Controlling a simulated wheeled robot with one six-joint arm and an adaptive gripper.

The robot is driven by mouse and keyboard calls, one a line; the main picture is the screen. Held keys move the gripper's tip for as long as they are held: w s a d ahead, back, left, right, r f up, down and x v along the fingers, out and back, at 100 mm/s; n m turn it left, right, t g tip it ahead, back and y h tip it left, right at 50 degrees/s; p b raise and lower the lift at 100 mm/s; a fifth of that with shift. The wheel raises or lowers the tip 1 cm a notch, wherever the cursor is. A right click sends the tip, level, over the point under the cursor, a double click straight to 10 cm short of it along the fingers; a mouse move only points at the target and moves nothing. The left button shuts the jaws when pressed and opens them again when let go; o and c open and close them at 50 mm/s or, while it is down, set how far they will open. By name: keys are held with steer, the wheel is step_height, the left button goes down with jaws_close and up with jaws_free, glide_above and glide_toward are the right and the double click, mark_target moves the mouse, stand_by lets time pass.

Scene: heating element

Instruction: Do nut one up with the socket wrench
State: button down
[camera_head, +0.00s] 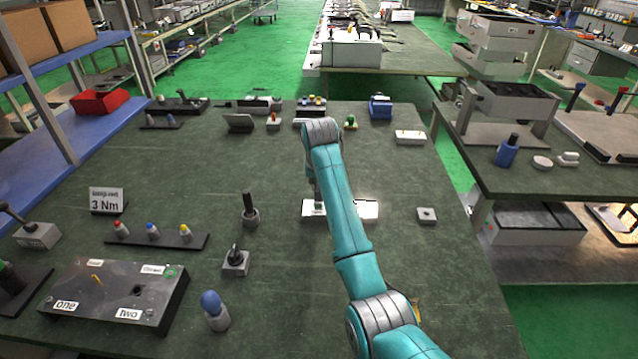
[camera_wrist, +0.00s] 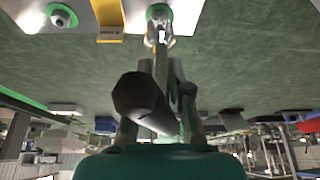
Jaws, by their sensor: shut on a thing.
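My gripper (camera_wrist: 161,45) is shut on a dark-handled tool (camera_wrist: 140,96), seemingly the socket wrench; its handle end points toward the wrist camera and its far end is hard to make out. In the head view my gripper is mostly hidden behind my arm, over a white plate (camera_head: 362,211) on the table. The dark block (camera_head: 120,291) with labels "one" and "two" lies at the front left, well away from my gripper. A small stud (camera_head: 97,280) stands by label "one"; I cannot tell whether a nut is on it. A dark opening (camera_head: 137,290) is near label "two".
A blue-topped tool (camera_head: 215,311) is at the front. A small grey block (camera_head: 427,215) lies right. The table between the arm and the holders is clear.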

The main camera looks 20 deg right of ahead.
steer(key=shift+n, duration=0.3)
steer(key=shift+n+y, duration=0.5)
steer(key=shift+n, duration=0.5)
steer(key=shift+a+n+y, duration=0.25)
steer(key=shift+n+y, duration=0.15)
steer(key=shift+n, duration=0.6)
steer(key=shift+n+y, duration=0.3)
steer(key=shift+n, duration=0.4)
steer(key=shift+a+n+y, duration=0.15)
steer(key=shift+n+y, duration=0.25)
steer(key=shift+n, duration=0.8)
